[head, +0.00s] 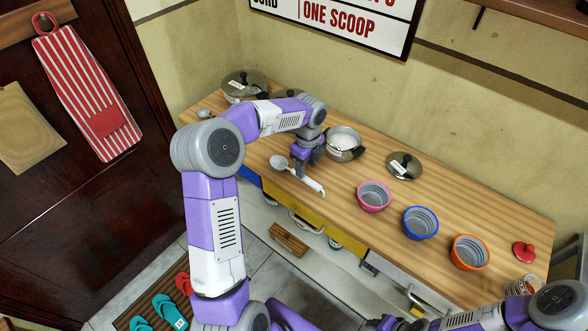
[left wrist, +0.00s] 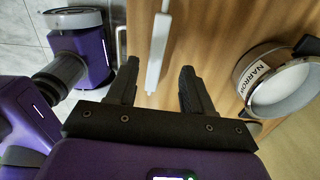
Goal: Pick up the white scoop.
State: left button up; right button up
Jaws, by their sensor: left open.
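The white scoop (head: 311,183) lies on the wooden counter near its front edge, with its round bowl to the left and its handle pointing right toward the edge. My left gripper (head: 299,169) is open, over the scoop, and hides part of the handle. In the left wrist view the scoop's white handle (left wrist: 156,55) shows between and beyond the two open fingers (left wrist: 157,77). I cannot tell how far above it they are. My right gripper (head: 388,323) is partly in view at the bottom edge, and its jaws cannot be made out.
A steel pot (head: 343,143) labelled NARROW (left wrist: 275,85) stands just right of my left gripper. Pink (head: 374,196), blue (head: 420,223) and orange (head: 468,252) bowls line the counter (head: 330,205). A lid (head: 404,166) lies behind them. Drawer handles (head: 305,222) stick out in front.

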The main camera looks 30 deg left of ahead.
pick_arm(q)
jog(key=shift+s+f, duration=0.2)
jog(key=shift+f, duration=0.25)
notch_tip(320, 180, down, 4)
jog(key=shift+a+f+b, duration=0.15)
jog(key=shift+f+b, duration=0.1)
jog(key=shift+b, duration=0.8)
jog(key=shift+r, duration=0.1)
jog(key=shift+c, duration=0.5)
grip_shut()
